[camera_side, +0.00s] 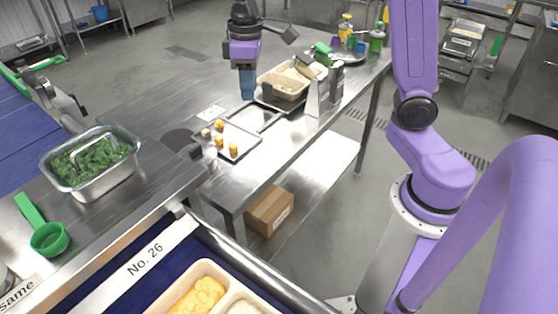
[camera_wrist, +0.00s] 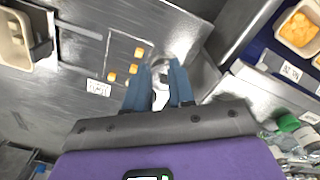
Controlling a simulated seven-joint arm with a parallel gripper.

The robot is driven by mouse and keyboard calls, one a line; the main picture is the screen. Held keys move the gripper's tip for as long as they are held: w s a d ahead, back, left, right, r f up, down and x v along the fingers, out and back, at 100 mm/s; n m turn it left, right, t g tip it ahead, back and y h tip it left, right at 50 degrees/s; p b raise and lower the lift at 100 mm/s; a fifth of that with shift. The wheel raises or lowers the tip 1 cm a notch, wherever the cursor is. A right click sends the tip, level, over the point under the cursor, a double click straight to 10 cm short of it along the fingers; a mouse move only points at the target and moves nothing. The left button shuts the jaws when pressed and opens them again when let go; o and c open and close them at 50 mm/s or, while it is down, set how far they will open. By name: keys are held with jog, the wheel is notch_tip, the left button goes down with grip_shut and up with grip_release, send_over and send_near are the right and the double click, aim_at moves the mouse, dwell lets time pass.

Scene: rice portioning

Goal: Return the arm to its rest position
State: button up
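My gripper (camera_side: 247,85) hangs above the steel table with its blue fingers pointing down, left of a tan tub of rice (camera_side: 268,80). In the wrist view my gripper (camera_wrist: 160,66) has its two blue fingers apart, with a gap between them. No held object is visible there. The lower part of the gap shows a pale bright patch that I cannot identify. The arm's rest position is not marked in either view.
A small tray (camera_side: 243,156) holds several orange-yellow pieces. A steel pan of greens (camera_side: 88,187) and a green scoop (camera_side: 48,238) sit at left. Steel holders (camera_side: 318,96) stand right of the tub. A meal tray (camera_side: 207,267) lies in front; a cardboard box (camera_side: 268,211) is below the table.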

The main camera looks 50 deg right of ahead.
jog(key=s+f+n, duration=0.2)
jog(key=s+n, duration=0.1)
jog(key=s, duration=0.9)
jog(key=s+f+n, duration=0.3)
jog(key=s, duration=1)
jog(key=shift+s+d, duration=0.25)
